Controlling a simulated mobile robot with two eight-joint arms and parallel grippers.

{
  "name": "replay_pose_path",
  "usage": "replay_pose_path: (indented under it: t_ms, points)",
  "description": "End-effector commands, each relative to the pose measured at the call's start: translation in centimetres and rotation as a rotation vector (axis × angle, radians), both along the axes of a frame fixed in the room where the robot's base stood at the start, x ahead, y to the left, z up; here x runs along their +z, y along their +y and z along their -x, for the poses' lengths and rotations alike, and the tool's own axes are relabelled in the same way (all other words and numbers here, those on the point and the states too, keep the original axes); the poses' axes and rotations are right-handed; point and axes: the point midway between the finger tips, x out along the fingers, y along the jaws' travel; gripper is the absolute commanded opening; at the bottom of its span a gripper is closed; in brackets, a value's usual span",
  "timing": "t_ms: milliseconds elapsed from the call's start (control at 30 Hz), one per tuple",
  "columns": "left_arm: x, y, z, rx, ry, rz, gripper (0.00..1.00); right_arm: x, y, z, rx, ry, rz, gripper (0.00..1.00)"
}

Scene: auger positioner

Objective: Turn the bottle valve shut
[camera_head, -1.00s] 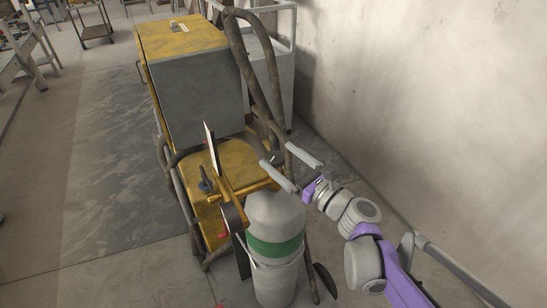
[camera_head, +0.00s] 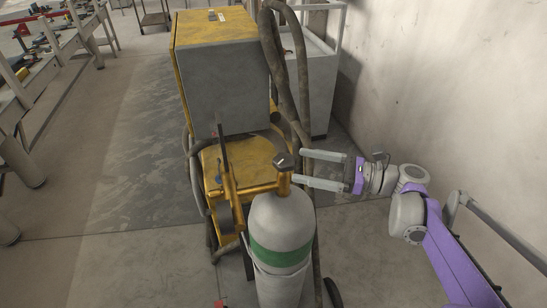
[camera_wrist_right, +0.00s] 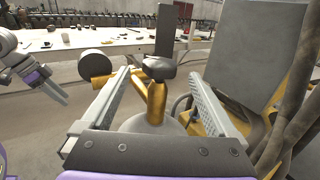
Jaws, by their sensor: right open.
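The gas bottle (camera_head: 281,225) is grey with a green band and stands upright. Its brass neck (camera_wrist_right: 157,103) carries a dark valve knob (camera_head: 285,158), which also shows in the middle of the right wrist view (camera_wrist_right: 159,68). My right gripper (camera_head: 299,167) comes from the right at knob height, open. In the right wrist view its fingers (camera_wrist_right: 159,73) lie either side of the knob and neck, with visible gaps, not closed on them. My left gripper (camera_wrist_right: 54,90) shows small at the left of the right wrist view; its opening is unclear.
A yellow and grey machine (camera_head: 222,85) on a cart stands behind the bottle, with thick hoses (camera_head: 296,75) beside it. A brass fitting (camera_head: 252,190) extends left from the bottle neck. The wall (camera_head: 440,90) is at right. Open floor (camera_head: 130,190) lies left.

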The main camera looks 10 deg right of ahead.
Motion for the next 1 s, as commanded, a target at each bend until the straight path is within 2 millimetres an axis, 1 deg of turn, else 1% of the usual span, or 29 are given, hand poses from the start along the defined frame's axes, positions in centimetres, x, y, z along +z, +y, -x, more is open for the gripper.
replay_pose_path:
  t_ms: [33,200,400,500,600,867,1000]
  points:
    - [0.2,0.0,0.0,0.000,-0.001,0.000,0.50,0.1,1.1,-0.4,0.005,0.000,-0.001,0.94]
    - [0.6,0.0,-0.1,0.000,-0.003,0.000,0.50,0.1,4.0,-2.0,0.005,0.000,-0.001,0.94]
    - [0.9,0.0,-0.2,0.000,-0.004,0.000,0.50,0.1,6.6,-3.5,0.002,-0.001,0.000,0.94]
    - [1.0,0.0,-0.2,0.000,-0.004,0.000,0.50,0.1,7.3,-3.9,0.001,-0.001,0.000,0.94]
    - [1.0,0.0,-0.2,0.000,-0.005,0.000,0.50,0.1,7.6,-4.1,-0.001,-0.001,0.000,0.94]
    - [1.0,0.0,-0.2,0.000,-0.005,0.000,0.50,0.0,7.7,-4.2,-0.002,-0.001,0.000,0.94]
    - [1.0,0.0,-0.2,0.000,-0.005,0.000,0.50,0.0,7.7,-4.2,-0.002,-0.001,0.000,0.69]
